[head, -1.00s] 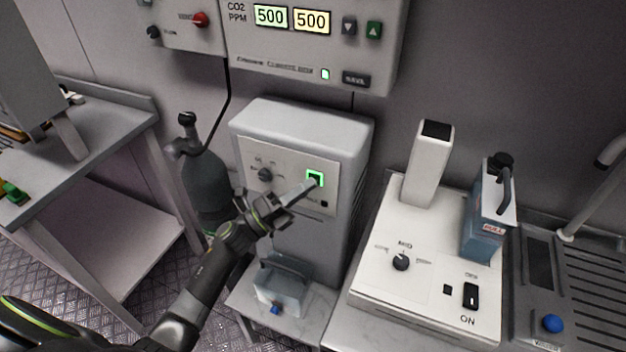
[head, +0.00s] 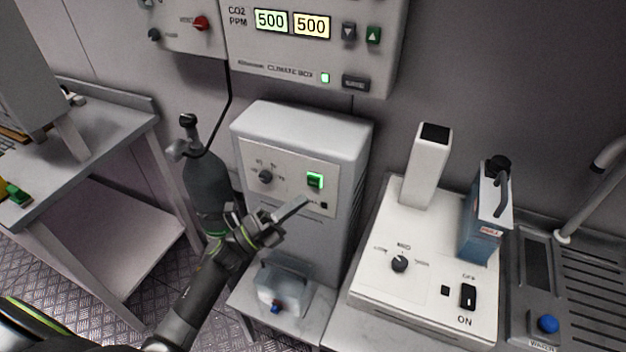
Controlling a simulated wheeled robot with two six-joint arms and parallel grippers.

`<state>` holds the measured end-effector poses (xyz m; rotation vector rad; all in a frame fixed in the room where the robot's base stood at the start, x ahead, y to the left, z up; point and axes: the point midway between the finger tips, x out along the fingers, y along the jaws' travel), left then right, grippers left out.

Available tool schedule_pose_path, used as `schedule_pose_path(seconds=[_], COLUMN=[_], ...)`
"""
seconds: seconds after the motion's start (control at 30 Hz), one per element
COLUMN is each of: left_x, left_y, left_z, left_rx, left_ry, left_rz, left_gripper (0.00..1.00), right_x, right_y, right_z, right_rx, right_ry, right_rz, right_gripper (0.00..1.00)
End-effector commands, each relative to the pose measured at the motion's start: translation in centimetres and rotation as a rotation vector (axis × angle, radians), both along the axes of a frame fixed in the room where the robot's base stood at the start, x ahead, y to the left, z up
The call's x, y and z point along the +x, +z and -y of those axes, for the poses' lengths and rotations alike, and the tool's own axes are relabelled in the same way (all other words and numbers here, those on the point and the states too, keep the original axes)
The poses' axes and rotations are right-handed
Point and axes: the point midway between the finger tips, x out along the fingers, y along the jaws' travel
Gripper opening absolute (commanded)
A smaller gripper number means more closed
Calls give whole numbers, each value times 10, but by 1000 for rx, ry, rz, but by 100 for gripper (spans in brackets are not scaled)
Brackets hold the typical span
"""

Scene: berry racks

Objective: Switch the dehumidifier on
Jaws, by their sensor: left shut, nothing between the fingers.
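A grey upright cabinet (head: 303,121), which looks like the dehumidifier, stands against the wall at the centre. Its front panel has a black knob (head: 265,176), a green-lit square switch (head: 315,180) and a small dark indicator (head: 324,205). A clear tank (head: 282,287) sits at its foot. My left gripper (head: 301,202) is shut and empty, its fingertips below and slightly left of the green switch, apart from it in the picture. My right gripper is not in view.
The climate box (head: 290,52) hangs above, reading 500 twice. A dark gas bottle (head: 207,182) stands left of the cabinet, beside a bench (head: 110,120).

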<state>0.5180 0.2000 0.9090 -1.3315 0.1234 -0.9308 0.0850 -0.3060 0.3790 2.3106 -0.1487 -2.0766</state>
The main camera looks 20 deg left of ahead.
Motion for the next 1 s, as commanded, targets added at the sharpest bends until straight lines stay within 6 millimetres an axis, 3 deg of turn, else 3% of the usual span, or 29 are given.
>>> schedule_pose_path(seconds=[0.23,0.77,0.87,0.97,1.0], left_x=[-21,-22,-18,-11,-9], left_y=[0,-1,-16,-56,-80], left_z=[-2,-2,-9,-28,-38], left_rx=[1,-2,-40,-138,-193], left_ry=[0,2,28,99,139], left_rz=[-1,-4,-69,-234,-325], left_gripper=[0,0,0,0,0], right_x=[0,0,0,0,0], right_y=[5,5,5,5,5], right_z=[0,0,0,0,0], right_rx=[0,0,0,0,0], right_ry=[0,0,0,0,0], right_rz=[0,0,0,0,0], right_gripper=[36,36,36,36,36])
